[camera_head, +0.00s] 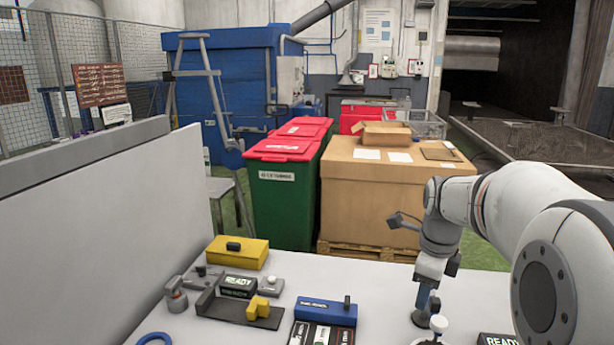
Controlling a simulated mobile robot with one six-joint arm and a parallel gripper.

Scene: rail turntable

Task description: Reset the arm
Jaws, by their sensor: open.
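My arm reaches in from the right and bends down at the wrist. My gripper (426,288) points down over the right part of the white table (380,285), small in the view and partly merged with what is below it. A blue-grey upright piece (421,301) with a dark round foot shows right under the gripper. I cannot tell whether they touch. A white round knob (438,323) stands just right of that piece. I see nothing clearly held between the fingers.
A grey panel (90,220) borders the left. Behind stand a green bin (280,205) and a cardboard box (370,205).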

